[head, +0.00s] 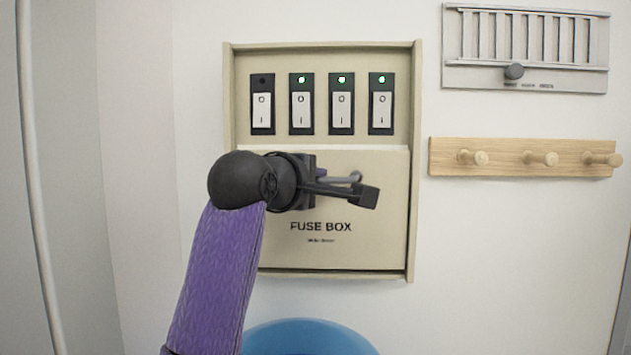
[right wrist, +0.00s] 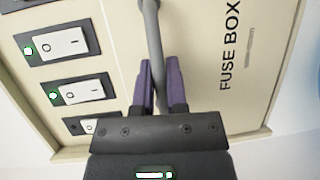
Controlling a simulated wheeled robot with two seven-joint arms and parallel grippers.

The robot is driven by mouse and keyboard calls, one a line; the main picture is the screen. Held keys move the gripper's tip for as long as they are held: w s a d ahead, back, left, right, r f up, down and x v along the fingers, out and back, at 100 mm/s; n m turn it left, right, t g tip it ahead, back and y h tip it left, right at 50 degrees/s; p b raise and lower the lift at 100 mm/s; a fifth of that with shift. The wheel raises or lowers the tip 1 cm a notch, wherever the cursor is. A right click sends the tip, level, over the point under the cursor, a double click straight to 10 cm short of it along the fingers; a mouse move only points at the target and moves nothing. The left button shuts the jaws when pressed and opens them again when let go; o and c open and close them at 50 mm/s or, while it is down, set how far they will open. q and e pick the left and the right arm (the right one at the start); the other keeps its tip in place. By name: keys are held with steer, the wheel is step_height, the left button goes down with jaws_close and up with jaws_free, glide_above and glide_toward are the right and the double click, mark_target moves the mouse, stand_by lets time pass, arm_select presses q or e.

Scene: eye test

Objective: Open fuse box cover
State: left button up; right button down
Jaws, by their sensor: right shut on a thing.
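The fuse box (head: 419,110) is a beige wall box. Its cover (head: 330,256), a beige panel lettered FUSE BOX, covers the lower part, and a row of several switches (head: 341,110) shows bare above its top edge. A grey bar handle (head: 343,179) is on the cover, partly hidden by my right gripper (head: 345,190). In the right wrist view the handle (right wrist: 152,30) runs between the purple fingers of my right gripper (right wrist: 158,85), which is shut on it. The cover (right wrist: 205,60) also shows there. My left gripper is not in view.
Three switch lights are green; the leftmost is dark. Right of the box are a wooden peg rack (head: 500,157) and a grey slatted panel (head: 480,77) with a dark knob. A blue round object (head: 310,338) is below the box. The wall at left is bare.

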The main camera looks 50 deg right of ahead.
steer(key=c, duration=0.7)
jaws_free()
steer(key=shift+o, duration=0.2)
steer(key=shift+a, duration=0.1)
steer(key=b+v, duration=0.2)
steer(key=v, duration=0.7)
steer(key=shift+a, duration=0.4)
steer(key=shift+s+r, duration=0.1)
steer(key=shift+s, duration=0.05)
